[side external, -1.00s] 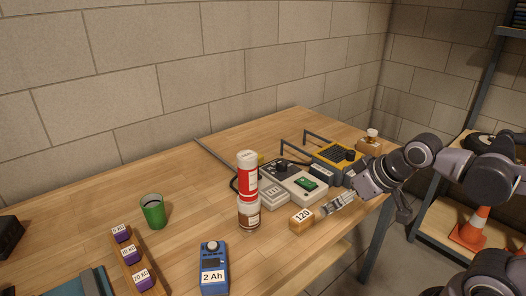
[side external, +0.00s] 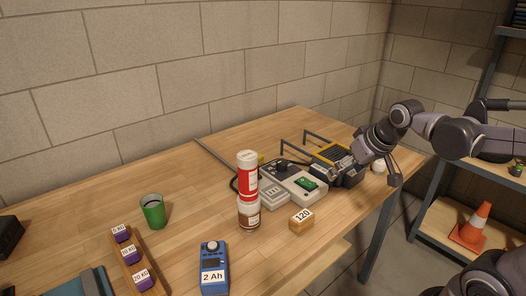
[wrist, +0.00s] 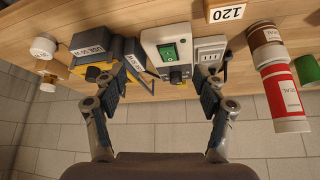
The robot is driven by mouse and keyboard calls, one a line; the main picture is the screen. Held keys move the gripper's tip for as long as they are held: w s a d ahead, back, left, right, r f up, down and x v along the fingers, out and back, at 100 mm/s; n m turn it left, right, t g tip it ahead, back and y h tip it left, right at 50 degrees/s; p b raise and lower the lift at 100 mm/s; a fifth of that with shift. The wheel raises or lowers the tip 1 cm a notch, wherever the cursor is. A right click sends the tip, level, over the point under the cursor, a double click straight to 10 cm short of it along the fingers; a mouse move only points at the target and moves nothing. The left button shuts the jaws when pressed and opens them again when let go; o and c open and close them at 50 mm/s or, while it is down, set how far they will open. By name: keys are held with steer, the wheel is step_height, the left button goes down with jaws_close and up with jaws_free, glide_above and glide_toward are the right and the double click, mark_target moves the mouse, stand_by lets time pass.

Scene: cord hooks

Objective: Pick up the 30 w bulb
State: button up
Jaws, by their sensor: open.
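A white rounded bulb-like piece (side external: 379,167) shows at the table's right edge, beside my gripper. In the wrist view, two pale rounded pieces lie at the far left, one upper (wrist: 43,47) and one lower (wrist: 48,86), with a wooden piece by them. I cannot read a 30 W mark on either.
A grey box with a green switch (side external: 295,180) sits left of the device. A wooden block marked 120 (side external: 301,220), stacked red-and-white (side external: 247,174) and brown (side external: 248,214) jars, a green cup (side external: 152,211) and a blue meter (side external: 213,267) stand on the table. Front-right tabletop is clear.

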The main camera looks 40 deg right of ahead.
steer(key=w+d+m+g+h, duration=0.1)
steer(key=w+d+m+g, duration=0.2)
steer(key=d, duration=1.3)
steer(key=m, duration=0.4)
glide_toward(380, 161)
steer(key=shift+h, duration=0.5)
steer(key=shift+a+x, duration=0.1)
steer(key=shift+x, duration=2.6)
steer(key=shift+a+x, duration=0.15)
steer(key=shift+x, duration=2.55)
steer(key=shift+f, duration=0.1)
steer(key=shift+c, duration=0.3)
steer(key=c, duration=1.2)
